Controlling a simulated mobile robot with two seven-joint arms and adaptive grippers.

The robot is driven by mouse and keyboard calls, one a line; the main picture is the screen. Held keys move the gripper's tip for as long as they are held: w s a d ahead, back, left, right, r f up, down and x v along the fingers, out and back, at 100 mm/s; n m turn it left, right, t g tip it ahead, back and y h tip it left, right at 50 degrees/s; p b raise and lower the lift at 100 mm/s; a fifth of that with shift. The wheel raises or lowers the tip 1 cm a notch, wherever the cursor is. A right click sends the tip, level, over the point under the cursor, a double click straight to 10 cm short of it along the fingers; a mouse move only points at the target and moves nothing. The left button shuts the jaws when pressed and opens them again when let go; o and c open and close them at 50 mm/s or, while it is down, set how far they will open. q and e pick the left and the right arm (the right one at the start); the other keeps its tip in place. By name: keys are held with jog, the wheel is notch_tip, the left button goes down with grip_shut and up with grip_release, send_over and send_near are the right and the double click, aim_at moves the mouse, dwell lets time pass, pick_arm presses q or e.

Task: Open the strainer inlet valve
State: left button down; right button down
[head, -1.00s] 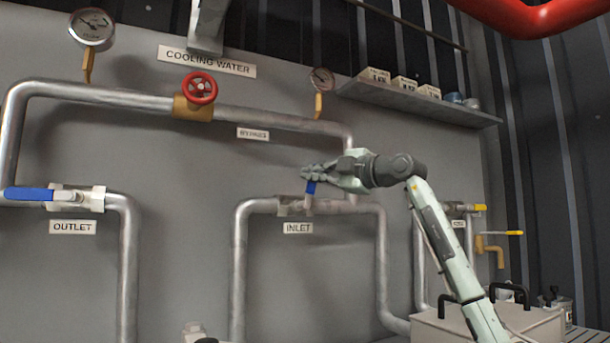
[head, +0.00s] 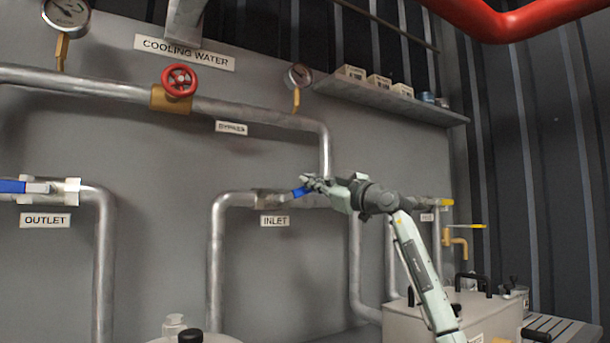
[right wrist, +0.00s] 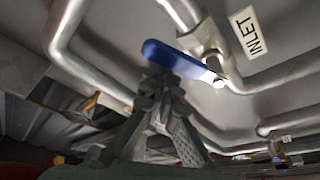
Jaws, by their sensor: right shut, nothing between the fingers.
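The inlet valve (head: 268,199) sits on the horizontal pipe above the INLET label (head: 274,221). Its blue lever (head: 299,192) tilts up to the right, at a shallow angle to the pipe. In the right wrist view the blue lever (right wrist: 172,58) runs from the silver valve stem to its free end. My right gripper (head: 311,183) is shut and empty, with its fingertips at the lever's free end. In the right wrist view the fingertips (right wrist: 155,84) overlap the lever's edge; whether they touch cannot be told. My left gripper is not in view.
The outlet valve (head: 60,190) at the left has its blue lever along the pipe. A red bypass handwheel (head: 179,80) and a shelf (head: 390,98) are above. A grey box (head: 400,324) with black handles stands below my right arm.

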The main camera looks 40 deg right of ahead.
aim_at(309, 192)
jog(key=shift+d+f+m+h+p, duration=0.25)
jog(key=shift+f+m+p, duration=0.1)
jog(key=shift+f+m, duration=0.25)
jog(key=shift+d+f+m+h+p, duration=0.15)
jog(key=shift+d+f+m+p, duration=0.15)
jog(key=shift+f+m, duration=0.25)
jog(key=shift+f, duration=0.2)
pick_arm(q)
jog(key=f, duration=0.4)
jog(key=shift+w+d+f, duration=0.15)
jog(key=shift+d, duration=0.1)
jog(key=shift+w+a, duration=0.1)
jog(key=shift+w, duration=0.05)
pick_arm(e)
jog(key=shift+f, duration=0.2)
